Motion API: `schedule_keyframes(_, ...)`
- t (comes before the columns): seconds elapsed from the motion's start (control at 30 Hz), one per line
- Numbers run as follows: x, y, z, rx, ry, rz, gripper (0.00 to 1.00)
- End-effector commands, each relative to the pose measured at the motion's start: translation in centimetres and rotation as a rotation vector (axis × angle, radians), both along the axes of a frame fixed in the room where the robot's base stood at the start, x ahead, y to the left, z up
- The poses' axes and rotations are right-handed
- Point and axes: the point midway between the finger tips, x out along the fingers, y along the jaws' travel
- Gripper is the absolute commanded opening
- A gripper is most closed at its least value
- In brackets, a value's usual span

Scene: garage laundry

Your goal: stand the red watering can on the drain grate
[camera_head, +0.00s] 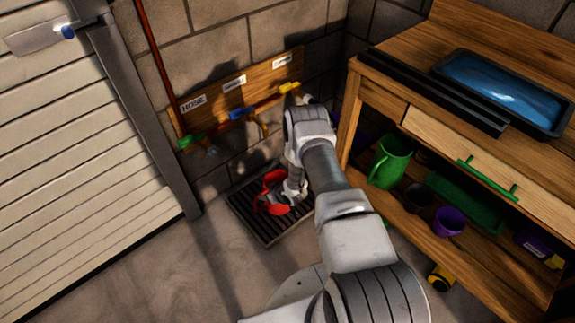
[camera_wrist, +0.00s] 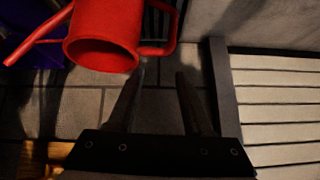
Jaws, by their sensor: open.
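The red watering can (camera_head: 274,179) is over the drain grate (camera_head: 244,222) in the head view, partly hidden by my gripper (camera_head: 279,195). In the wrist view, which looks upside down, the red can (camera_wrist: 104,28) shows its round opening, with a spout at left and a handle at right. The can looks upright; its base is not clearly seen. My gripper (camera_wrist: 160,74) is open, its fingertips apart just beside the can's handle and opening. Nothing shows between the fingers.
A wooden workbench (camera_head: 440,122) with a blue-filled tray (camera_head: 505,92) stands right of my arm. Its lower shelf holds a green can (camera_head: 390,160) and a purple pot (camera_head: 449,221). Taps on a labelled board (camera_head: 240,88) are on the wall above. Floor left of the grate is clear.

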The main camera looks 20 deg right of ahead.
Motion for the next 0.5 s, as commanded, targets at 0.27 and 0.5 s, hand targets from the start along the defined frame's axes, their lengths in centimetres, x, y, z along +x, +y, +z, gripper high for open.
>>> schedule_keyframes(0.27,6.2,-2.7,13.3,-0.108,0.000,-0.059,0.51)
schedule_keyframes(0.5,7.6,-4.1,24.9,-0.177,0.015,-0.119,0.51)
